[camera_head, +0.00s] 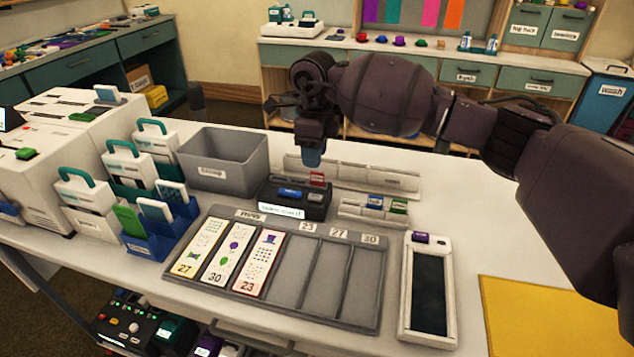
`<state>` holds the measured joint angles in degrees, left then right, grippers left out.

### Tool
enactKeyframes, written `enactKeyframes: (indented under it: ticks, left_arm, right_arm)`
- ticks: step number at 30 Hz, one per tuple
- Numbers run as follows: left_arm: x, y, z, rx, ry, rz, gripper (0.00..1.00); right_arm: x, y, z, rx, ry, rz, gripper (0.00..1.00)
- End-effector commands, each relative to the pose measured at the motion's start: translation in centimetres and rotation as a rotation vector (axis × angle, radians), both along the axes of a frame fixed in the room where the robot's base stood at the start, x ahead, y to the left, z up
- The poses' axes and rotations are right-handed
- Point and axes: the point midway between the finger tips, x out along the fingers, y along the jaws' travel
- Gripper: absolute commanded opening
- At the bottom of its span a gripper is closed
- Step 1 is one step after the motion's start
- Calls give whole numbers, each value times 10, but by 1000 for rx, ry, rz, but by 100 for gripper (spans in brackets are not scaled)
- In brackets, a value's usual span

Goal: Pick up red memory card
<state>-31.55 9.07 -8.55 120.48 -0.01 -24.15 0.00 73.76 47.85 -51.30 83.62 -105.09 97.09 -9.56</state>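The small red memory card (317,179) stands upright just behind the black box (295,204) near the middle of the white table. My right gripper (312,158) points down above the red card, apart from it by a small gap. Its fingers overlap from this angle, so I cannot tell whether they are open or shut. A blue card (375,201) and a green card (398,206) stand in a small white holder to the right. My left gripper is not in view.
A grey bin (223,168) stands left of the black box. A grey tray (307,299) with several slots and printed strips lies in front. A white handheld device (404,321) and a yellow mat (548,318) lie at the right. A low white rack (385,181) is behind.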

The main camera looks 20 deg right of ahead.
Motion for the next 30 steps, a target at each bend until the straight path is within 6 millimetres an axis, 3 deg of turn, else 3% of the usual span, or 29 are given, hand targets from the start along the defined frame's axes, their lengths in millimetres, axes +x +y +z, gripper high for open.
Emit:
enactKeyframes:
  ticks: [5, 15, 23, 30]
  left_arm:
    - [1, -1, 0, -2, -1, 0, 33]
    - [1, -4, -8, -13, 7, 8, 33]
    - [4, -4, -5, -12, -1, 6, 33]
    - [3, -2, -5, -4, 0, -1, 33]
  right_arm:
    - [0, -1, -10, 0, 0, 0, 36]
    - [-1, -4, -52, 0, 2, -1, 36]
    - [-1, -4, -54, 0, -2, -1, 36]
    - [-1, -4, -54, 0, -2, -1, 1]
